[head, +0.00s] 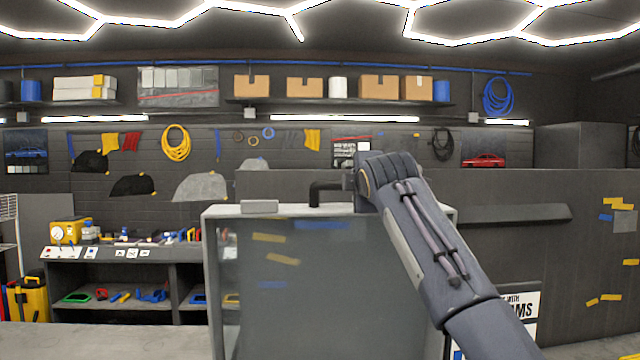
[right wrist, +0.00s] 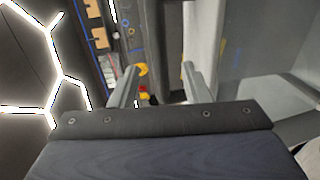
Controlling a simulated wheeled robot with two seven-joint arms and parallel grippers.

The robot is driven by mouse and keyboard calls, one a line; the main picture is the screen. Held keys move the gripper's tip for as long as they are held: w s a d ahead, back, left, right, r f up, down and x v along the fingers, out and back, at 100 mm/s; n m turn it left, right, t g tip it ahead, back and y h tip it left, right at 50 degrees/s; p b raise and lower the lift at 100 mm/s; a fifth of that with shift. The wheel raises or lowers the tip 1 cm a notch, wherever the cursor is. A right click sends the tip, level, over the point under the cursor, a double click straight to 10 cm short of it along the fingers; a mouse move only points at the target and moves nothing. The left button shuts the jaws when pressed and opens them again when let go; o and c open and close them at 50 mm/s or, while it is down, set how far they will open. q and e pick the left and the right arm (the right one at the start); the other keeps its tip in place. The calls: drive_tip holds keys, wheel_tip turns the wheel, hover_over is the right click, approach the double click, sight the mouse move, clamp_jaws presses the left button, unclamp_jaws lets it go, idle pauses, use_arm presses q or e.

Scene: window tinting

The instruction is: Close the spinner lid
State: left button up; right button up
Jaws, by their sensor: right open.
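A tall pale grey frame with a see-through panel (head: 300,290) stands upright in the middle of the head view. I cannot tell for sure whether it is the raised spinner lid. A small grey block (head: 259,206) sits on its top edge. A dark bent pipe or handle (head: 316,193) rises at that edge, beside my right wrist. The grey frame edge (right wrist: 207,35) is beside the right-hand finger.
A low dark bench (head: 150,252) with tools stands behind at left. A dark grey partition (head: 520,245) stands at right behind my arm. Shelves with cardboard boxes (head: 380,87) line the back wall. Bits of yellow and blue tape show through or on the panel.

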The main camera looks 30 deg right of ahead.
drive_tip(key=p+x, duration=0.3)
drive_tip(key=x, duration=0.4)
drive_tip(key=shift+r, duration=0.15)
drive_tip(key=shift+w+d, duration=0.2)
drive_tip(key=shift+w, duration=0.15)
drive_tip(key=shift+c, duration=0.3)
clamp_jaws()
